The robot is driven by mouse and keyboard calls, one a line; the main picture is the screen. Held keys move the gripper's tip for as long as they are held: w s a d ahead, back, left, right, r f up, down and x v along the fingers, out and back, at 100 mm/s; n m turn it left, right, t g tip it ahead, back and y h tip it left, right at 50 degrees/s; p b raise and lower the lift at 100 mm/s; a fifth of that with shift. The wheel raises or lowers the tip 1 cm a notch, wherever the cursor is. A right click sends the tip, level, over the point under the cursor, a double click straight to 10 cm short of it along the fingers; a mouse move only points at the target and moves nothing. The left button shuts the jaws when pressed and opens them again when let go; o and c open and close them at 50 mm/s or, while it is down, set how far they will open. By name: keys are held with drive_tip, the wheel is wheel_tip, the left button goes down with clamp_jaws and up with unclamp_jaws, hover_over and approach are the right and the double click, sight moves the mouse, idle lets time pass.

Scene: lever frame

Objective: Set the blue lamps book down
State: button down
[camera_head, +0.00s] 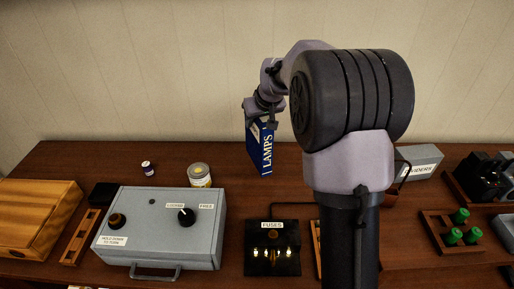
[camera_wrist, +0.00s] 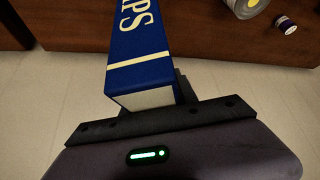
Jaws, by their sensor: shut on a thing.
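The blue lamps book (camera_head: 262,148) has a blue spine with white "LAMPS" lettering and a pale band near its lower end. My gripper (camera_head: 262,118) is shut on its upper end and holds it upright, slightly tilted, near the back of the wooden table (camera_head: 110,158). In the wrist view the book (camera_wrist: 140,55) extends away from my gripper (camera_wrist: 145,110), with its pale page edges showing. I cannot tell whether the book's lower end touches the table. Part of my arm hides the table's middle right.
A grey control box (camera_head: 160,228) stands front left of the book, with a tin (camera_head: 200,176) and a small jar (camera_head: 148,168) behind it. A black fuse board (camera_head: 272,262) lies in front. A wooden box (camera_head: 35,215) is far left. A grey dividers box (camera_head: 420,160) is at right.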

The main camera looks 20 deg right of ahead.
wheel_tip(320, 180, down, 5)
drive_tip(key=shift+r+b, duration=0.1)
drive_tip(key=shift+b, duration=0.75)
drive_tip(key=c, duration=1)
unclamp_jaws()
drive_tip(key=shift+f, duration=0.2)
drive_tip(key=shift+o, duration=0.2)
